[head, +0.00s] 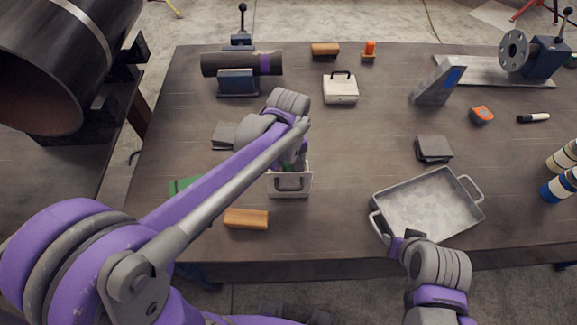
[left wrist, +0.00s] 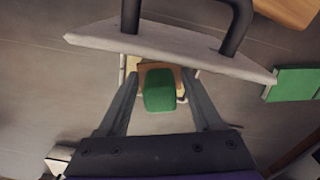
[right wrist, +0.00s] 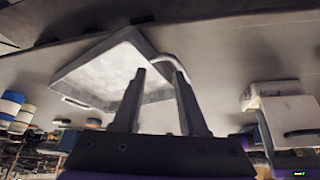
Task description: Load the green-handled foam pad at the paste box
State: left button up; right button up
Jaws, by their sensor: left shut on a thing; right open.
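The paste box (head: 290,187) is a whitish box on the table, left of centre; a pale panel with a dark handle (left wrist: 175,42) shows close up in the left wrist view. My left gripper (left wrist: 160,82) is shut on the green handle (left wrist: 160,90) of the foam pad. A tan block (left wrist: 148,70), seemingly the pad's foam, shows beyond the handle, low at the box behind the panel. I cannot tell whether it touches the paste. In the head view my left arm hides most of this. My right gripper (right wrist: 161,80) is open near the handle of the metal tray (head: 428,205).
An orange block (head: 246,219) and a green object (head: 185,186) lie left of the box. A second white case (head: 341,89), a clamped pipe (head: 242,64) and a grey angled block (head: 437,82) stand farther back. Dark pads (head: 433,149) lie behind the tray.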

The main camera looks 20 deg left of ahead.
dwell(0.6)
pick_arm(q)
jog(key=shift+r+p, duration=1.7)
jog(key=shift+r, duration=1.8)
jog(key=shift+w, duration=0.1)
pick_arm(e)
jog(key=r, duration=0.1)
jog(key=w+r, duration=0.1)
jog(key=r, duration=0.1)
jog(key=w+r, duration=0.1)
jog(key=shift+w+r, duration=0.25)
jog(key=shift+r, duration=0.15)
jog(key=shift+s, duration=0.1)
